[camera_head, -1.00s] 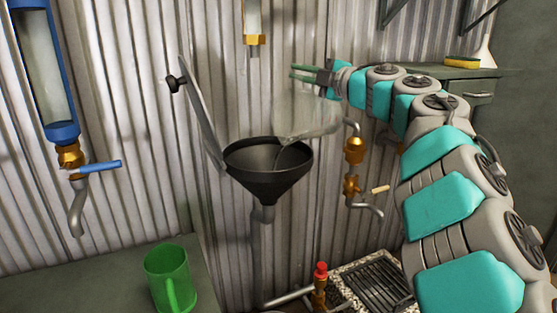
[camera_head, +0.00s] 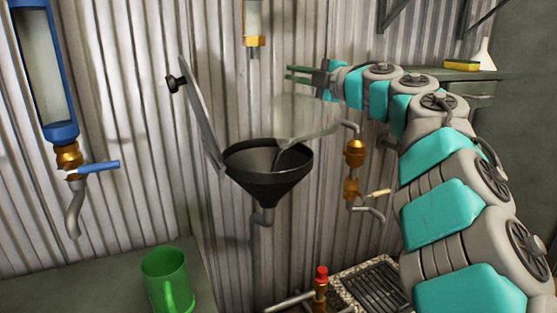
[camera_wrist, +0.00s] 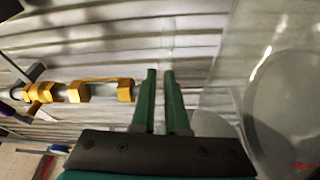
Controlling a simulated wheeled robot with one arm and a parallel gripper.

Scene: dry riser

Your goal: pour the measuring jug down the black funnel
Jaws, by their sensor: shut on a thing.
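The black funnel (camera_head: 268,190) stands mouth up on a grey pipe in the middle of the head view. The clear measuring jug (camera_head: 308,116) is tilted, its lower left end over the funnel's mouth. Its outline is faint, and I cannot tell how much liquid is in it or whether any is flowing. My gripper (camera_head: 290,73) is above the jug, its green fingers pointing left. In the wrist view my gripper (camera_wrist: 161,75) has its fingers close together, shut on the jug. The jug (camera_wrist: 250,80) fills the right side there; the gripped part is hard to see.
A raised grey flap (camera_head: 203,120) stands at the funnel's left. A brass tap (camera_head: 354,165) is close on its right. A blue-ended sight tube (camera_head: 46,80) hangs at the left. A green mug (camera_head: 168,282) stands on the bench. A red-capped valve (camera_head: 321,278) and drain grate (camera_head: 372,287) are below.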

